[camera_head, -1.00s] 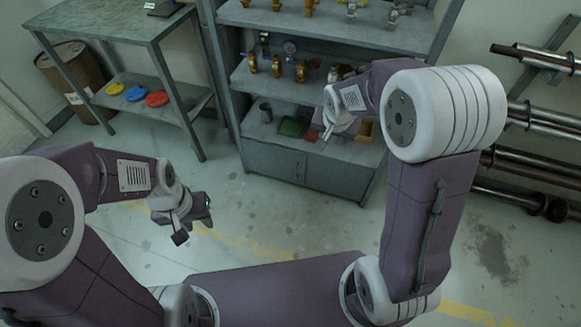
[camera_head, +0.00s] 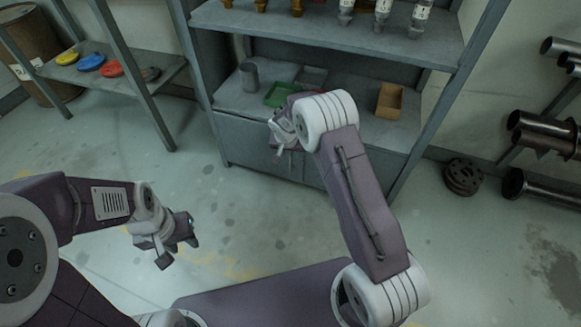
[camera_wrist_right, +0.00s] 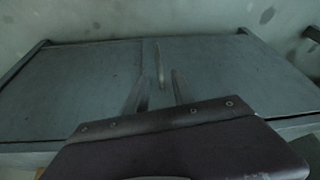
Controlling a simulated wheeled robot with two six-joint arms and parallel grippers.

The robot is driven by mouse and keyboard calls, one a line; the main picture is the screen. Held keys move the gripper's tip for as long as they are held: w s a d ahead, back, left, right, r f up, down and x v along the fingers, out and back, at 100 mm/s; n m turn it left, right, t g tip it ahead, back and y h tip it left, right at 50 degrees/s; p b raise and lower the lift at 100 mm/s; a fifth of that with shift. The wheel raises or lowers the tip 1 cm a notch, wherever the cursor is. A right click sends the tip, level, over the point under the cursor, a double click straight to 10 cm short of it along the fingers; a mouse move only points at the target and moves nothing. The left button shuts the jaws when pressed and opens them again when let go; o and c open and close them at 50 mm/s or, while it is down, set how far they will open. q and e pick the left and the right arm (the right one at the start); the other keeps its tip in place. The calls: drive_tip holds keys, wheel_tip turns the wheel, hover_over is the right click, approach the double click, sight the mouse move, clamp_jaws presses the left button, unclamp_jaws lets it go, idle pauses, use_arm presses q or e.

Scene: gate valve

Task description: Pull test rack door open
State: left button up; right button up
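The grey test rack (camera_head: 225,110) has a low cabinet with flat doors (camera_head: 243,143) under its bottom shelf. The doors look shut. In the right wrist view, two grey door panels (camera_wrist_right: 70,85) meet at a seam, with a thin upright handle (camera_wrist_right: 161,66) just beside it. My right gripper (camera_head: 281,150) is in front of the cabinet doors. In the right wrist view its fingers (camera_wrist_right: 158,92) are apart, with the handle beyond and between them; I see no contact. My left gripper (camera_head: 180,252) hangs over the floor to the left, its fingers apart and empty.
The bottom shelf holds a grey cup (camera_head: 249,76), a green tray (camera_head: 281,94) and a brown box (camera_head: 389,100). A side table with coloured discs (camera_head: 90,63) stands at left. Pipes (camera_head: 540,135) and a dark flange (camera_head: 462,176) are at right. The floor before the rack is clear.

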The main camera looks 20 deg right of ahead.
sight(291, 157)
drive_tip(key=b+x, duration=0.6)
drive_tip(key=x, duration=0.3)
drive_tip(key=shift+r, duration=0.1)
clamp_jaws()
idle(1.1)
